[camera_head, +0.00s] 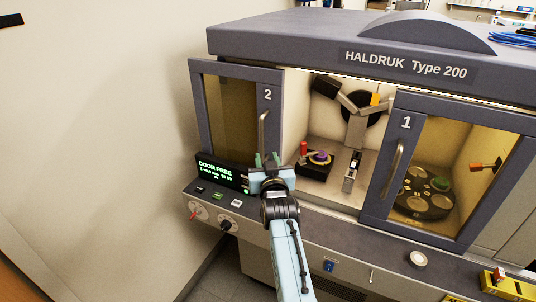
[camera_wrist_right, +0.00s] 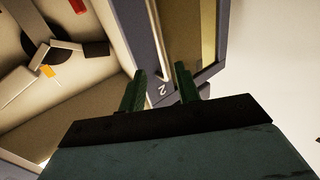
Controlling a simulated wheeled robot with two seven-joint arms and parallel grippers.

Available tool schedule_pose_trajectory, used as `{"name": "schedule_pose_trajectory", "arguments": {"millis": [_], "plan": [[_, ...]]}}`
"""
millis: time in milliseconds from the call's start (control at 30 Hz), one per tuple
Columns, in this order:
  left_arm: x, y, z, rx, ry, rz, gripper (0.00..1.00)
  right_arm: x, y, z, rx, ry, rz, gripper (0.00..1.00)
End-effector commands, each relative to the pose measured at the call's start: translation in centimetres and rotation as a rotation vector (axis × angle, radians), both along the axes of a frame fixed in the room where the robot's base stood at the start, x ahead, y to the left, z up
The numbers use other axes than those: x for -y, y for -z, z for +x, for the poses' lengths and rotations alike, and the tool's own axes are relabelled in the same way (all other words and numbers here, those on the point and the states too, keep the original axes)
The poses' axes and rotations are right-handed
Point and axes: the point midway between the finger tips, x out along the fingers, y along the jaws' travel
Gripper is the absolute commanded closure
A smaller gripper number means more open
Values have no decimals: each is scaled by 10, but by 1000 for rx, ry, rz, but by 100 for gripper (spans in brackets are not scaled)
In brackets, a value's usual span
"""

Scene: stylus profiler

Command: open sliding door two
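Sliding door two (camera_head: 273,108) is a dark-framed panel with a tinted window and the number 2, at the left of the machine. It stands left of a wide opening into the chamber. Its upright handle (camera_head: 263,130) is on the door's right frame. My right gripper (camera_head: 267,160) is at the handle's lower end, its fingers pointing up. My left gripper is not in view.
Door one (camera_head: 378,200), with its own handle (camera_head: 393,170), covers the right side. Inside the opening are a stage with a purple part (camera_head: 320,157) and a jointed mechanism (camera_head: 357,128). A display (camera_head: 222,172) reads DOOR FREE. Knobs and buttons line the ledge below; a pale wall is at left.

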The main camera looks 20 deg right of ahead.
Motion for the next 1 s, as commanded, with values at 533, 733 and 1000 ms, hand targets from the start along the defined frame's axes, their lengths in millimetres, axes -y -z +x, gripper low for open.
{"name": "schedule_pose_trajectory", "arguments": {"millis": [533, 733, 1000], "plan": [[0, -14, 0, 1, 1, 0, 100, -4, 1, -18, 0, 0, 0, 67], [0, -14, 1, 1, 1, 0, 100, -4, 1, -18, -1, 0, -1, 67], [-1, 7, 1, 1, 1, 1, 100, -25, 99, -34, -145, -77, 0, 67]]}}
